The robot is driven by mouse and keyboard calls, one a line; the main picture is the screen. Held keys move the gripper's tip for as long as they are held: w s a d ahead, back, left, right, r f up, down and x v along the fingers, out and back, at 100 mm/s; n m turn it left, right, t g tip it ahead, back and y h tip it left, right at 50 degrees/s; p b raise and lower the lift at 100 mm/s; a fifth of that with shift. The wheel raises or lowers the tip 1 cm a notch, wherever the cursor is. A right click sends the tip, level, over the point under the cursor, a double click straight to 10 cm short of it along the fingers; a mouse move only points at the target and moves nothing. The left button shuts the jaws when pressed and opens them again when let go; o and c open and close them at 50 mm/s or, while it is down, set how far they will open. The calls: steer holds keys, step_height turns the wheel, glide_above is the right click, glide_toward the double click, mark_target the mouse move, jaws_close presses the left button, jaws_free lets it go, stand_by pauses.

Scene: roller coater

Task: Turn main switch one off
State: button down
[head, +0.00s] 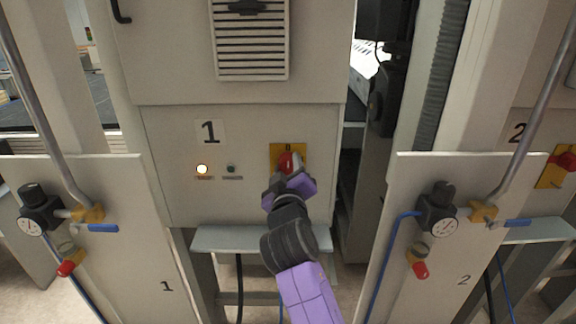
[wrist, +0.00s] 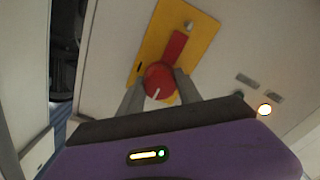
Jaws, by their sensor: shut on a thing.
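Main switch one is a red rotary knob (head: 286,161) on a yellow plate (head: 275,152) on the cabinet panel marked 1. In the wrist view the red knob (wrist: 158,80) shows a white mark and a red bar behind it on the yellow plate (wrist: 194,38). My gripper (head: 288,172) is at the knob, and in the wrist view its two fingers (wrist: 160,88) are on either side of it, shut on it. The fingers partly hide the knob in the head view.
A lit lamp (head: 202,169) and a dark button (head: 231,168) sit left of the switch. Front panels with gauges (head: 31,224) (head: 442,226) and blue-handled valves stand on both sides. A ledge (head: 225,239) lies below. A second red switch (head: 566,161) is at far right.

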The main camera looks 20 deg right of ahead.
stand_by(0.5)
steer(key=c, duration=0.8)
jaws_free()
steer(key=shift+s, duration=0.1)
steer(key=b+v, duration=0.1)
steer(key=v, duration=0.6)
steer(key=shift+s+a+b, duration=0.1)
steer(key=shift+s+b, duration=0.15)
steer(key=shift+b, duration=0.1)
